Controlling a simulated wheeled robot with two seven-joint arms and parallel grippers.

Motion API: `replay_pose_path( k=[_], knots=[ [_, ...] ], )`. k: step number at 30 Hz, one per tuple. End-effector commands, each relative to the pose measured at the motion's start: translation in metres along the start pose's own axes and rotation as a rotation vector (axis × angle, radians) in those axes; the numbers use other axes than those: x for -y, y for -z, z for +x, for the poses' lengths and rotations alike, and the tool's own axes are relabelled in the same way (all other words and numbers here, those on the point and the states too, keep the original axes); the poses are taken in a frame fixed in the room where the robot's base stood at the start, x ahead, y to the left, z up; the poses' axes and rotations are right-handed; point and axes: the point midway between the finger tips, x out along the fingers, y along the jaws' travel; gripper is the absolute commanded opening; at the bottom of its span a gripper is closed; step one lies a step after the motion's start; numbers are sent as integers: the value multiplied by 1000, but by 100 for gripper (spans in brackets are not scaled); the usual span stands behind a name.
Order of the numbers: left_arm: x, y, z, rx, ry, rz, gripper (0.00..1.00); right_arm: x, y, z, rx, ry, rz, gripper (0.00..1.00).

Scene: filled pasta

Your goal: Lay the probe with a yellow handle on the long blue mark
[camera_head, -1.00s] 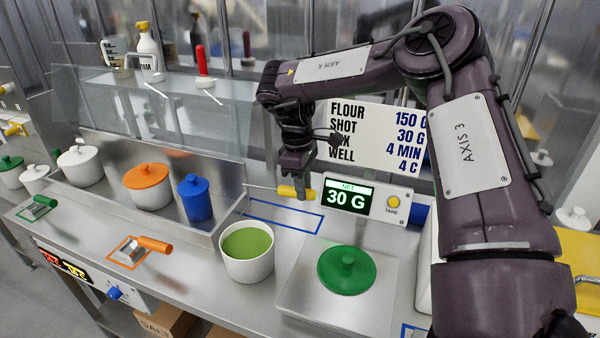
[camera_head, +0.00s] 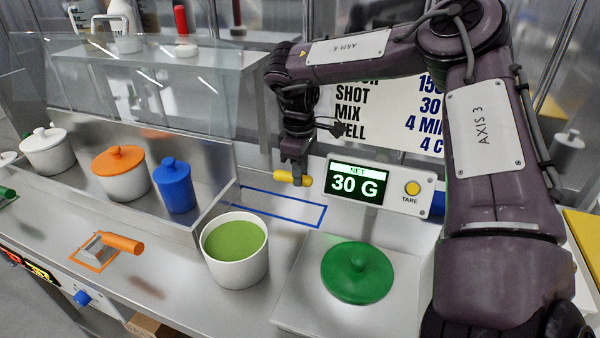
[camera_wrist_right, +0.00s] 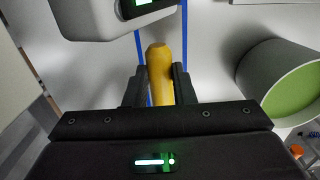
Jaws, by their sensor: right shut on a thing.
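The probe's yellow handle (camera_head: 288,177) is in the jaws of my right gripper (camera_head: 297,180), which is shut on it. The long blue mark (camera_head: 322,216) is a narrow blue outline on the steel counter, behind the green-filled pot. In the head view the handle shows at the mark's far right side and looks raised above the counter. In the right wrist view the handle (camera_wrist_right: 159,72) lies between the fingers (camera_wrist_right: 158,88), with blue lines of the mark (camera_wrist_right: 139,45) on both sides. The probe's thin shaft is hard to see. My left gripper is out of view.
A scale display (camera_head: 358,185) stands just right of the gripper. The green-filled white pot (camera_head: 235,270) is in front of the mark. A green lid (camera_head: 357,270) sits on the scale plate. A blue canister (camera_head: 175,187) stands left, beside a steel wall.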

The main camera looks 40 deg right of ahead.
Motion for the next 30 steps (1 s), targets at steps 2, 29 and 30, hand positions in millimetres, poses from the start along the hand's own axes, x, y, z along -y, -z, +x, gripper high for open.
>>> replay_pose_path(
  k=[2, 29, 30],
  knots=[
    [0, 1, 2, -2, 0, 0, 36, 0, 0, 3, 0, 0, 0, 0],
    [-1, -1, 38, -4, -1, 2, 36, 0, 1, 72, 1, 0, -1, 0],
    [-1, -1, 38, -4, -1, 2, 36, 0, 1, 73, 1, -1, -1, 0]
  ],
)
